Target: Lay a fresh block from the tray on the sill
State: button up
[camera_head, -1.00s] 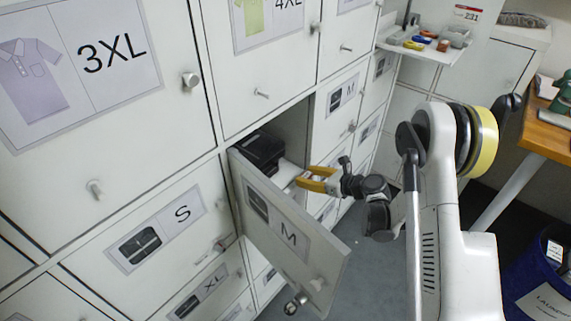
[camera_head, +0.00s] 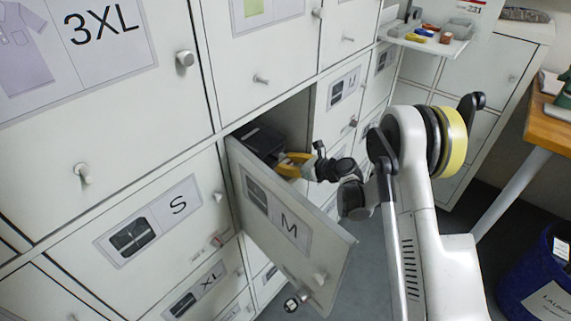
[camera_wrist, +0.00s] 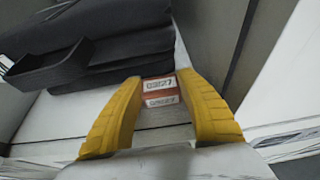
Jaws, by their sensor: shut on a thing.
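My gripper (camera_head: 286,161) reaches over the open M door into the compartment. In the wrist view its yellow fingers (camera_wrist: 158,94) are shut on a small orange-brown block (camera_wrist: 158,84) with white "03/27" labels. A second label shows just below the first; I cannot tell whether it is another face or a second block. The block is close above or on the pale compartment floor (camera_wrist: 50,115); contact is unclear. The head view hides the block behind the fingers. The tray (camera_head: 448,46) on the wall at upper right holds several coloured pieces.
Dark folded clothing (camera_wrist: 120,45) with a black open bin (camera_wrist: 45,68) fills the compartment's left side. The open M door (camera_head: 285,225) stands below my gripper. The compartment wall is close on the right. A wooden table (camera_head: 552,125) and blue bin (camera_head: 540,275) stand at right.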

jog(key=shift+f, duration=0.15)
jog(key=o, duration=0.9)
